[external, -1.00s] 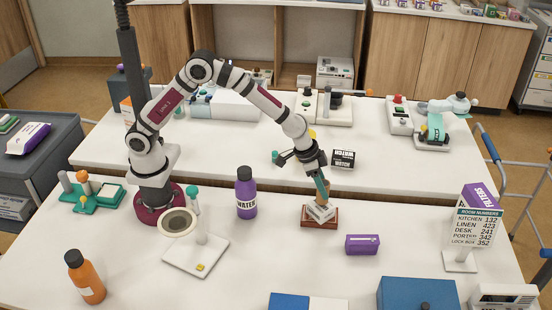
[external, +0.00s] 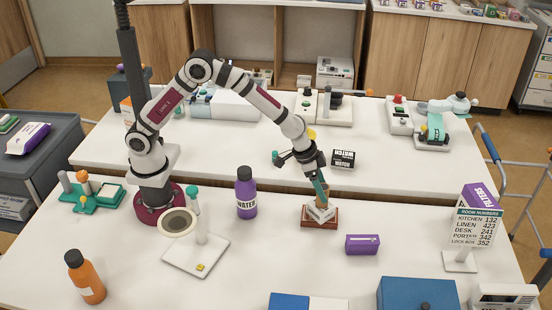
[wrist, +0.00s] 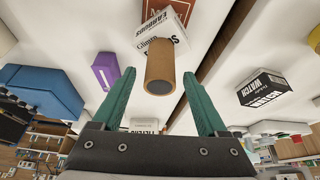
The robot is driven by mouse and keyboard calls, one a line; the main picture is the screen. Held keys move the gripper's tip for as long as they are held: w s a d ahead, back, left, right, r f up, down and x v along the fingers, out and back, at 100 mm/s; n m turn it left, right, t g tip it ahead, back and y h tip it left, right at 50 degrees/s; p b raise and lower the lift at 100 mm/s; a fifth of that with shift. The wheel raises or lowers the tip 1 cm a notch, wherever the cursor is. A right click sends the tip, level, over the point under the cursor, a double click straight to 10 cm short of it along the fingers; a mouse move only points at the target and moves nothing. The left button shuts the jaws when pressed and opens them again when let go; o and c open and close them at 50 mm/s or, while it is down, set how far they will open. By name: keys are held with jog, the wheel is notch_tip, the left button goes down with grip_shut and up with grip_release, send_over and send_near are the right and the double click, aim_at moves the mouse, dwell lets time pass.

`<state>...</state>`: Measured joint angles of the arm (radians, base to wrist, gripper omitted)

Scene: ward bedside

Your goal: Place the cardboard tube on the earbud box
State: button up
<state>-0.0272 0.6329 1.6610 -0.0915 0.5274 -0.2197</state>
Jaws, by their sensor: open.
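The cardboard tube (wrist: 160,70) is a brown cylinder with its end facing the wrist camera. It appears to stand upright on the white earbud box (wrist: 176,38), which has black lettering. In the external view the tube (external: 321,200) is partly hidden by my fingers, above the white box (external: 318,213). My gripper (wrist: 159,78) is open, with one teal finger on each side of the tube and a visible gap at both sides. My gripper also shows in the external view (external: 322,193), pointing down over the stack.
A red-brown box (external: 320,224) lies under the earbud box. A purple box (external: 362,244) lies to the front right, a purple water bottle (external: 246,195) stands to the left, and a black-and-white watch box (external: 343,159) lies behind. The table around the stack is clear.

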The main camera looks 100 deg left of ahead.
jog(key=v, duration=1.2)
jog(key=s+m+g, duration=0.1)
jog(key=s, duration=0.5)
jog(key=s+r+m+g, duration=0.1)
jog(key=s, duration=0.6)
jog(key=s+r+m, duration=0.1)
jog(key=s, duration=0.5)
jog(key=shift+s+a+m+g+y, duration=0.3)
jog(key=shift+s+a+g, duration=0.05)
jog(key=shift+s+g, duration=0.05)
jog(key=s+a+f+m+g, duration=0.1)
jog(key=s+f+m+g, duration=0.1)
jog(key=s, duration=1.2)
jog(key=shift+s+a+f+m+y, duration=0.15)
jog(key=shift+s+f+m+y, duration=0.1)
jog(key=shift+m+y, duration=0.15)
